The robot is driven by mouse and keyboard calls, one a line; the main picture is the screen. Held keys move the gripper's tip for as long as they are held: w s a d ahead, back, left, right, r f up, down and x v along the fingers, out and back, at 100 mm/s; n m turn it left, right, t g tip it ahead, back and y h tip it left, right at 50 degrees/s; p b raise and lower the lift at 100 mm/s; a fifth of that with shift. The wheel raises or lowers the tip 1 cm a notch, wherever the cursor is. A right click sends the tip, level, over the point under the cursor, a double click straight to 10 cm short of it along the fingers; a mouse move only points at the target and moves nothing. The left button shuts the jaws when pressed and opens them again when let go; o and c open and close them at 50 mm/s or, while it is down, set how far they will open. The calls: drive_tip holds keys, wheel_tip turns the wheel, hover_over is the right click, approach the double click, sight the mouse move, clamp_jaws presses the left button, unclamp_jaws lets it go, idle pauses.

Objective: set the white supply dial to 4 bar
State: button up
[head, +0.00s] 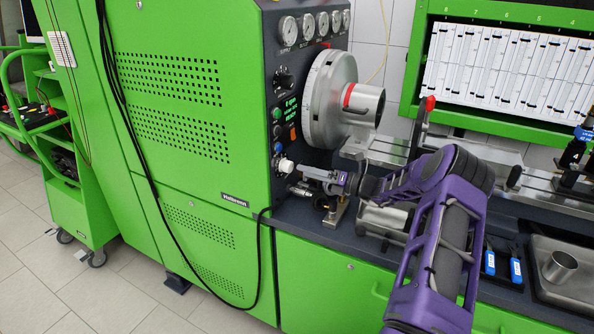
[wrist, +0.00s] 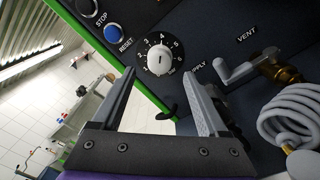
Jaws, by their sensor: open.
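The white supply dial (wrist: 158,60) is a round knob on a black numbered scale, on the dark panel in the wrist view. A small dark mark shows on its face, but I cannot tell which number it points to. In the head view the dial (head: 286,166) sits low on the panel's front. My gripper (wrist: 162,80) is open and empty, its two fingers pointing toward the panel with the dial between and just beyond their tips. In the head view my gripper (head: 302,171) is close to the dial; I cannot tell whether it touches.
A blue RESET button (wrist: 114,34) is up and left of the dial. A grey VENT lever (wrist: 235,71) and a coiled white hose (wrist: 290,118) are to the right. A large metal chuck (head: 325,98) stands out above my gripper. Several gauges (head: 288,31) line the panel top.

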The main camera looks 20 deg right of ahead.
drive_tip(key=v, duration=1.2)
drive_tip(key=shift+s, duration=0.1)
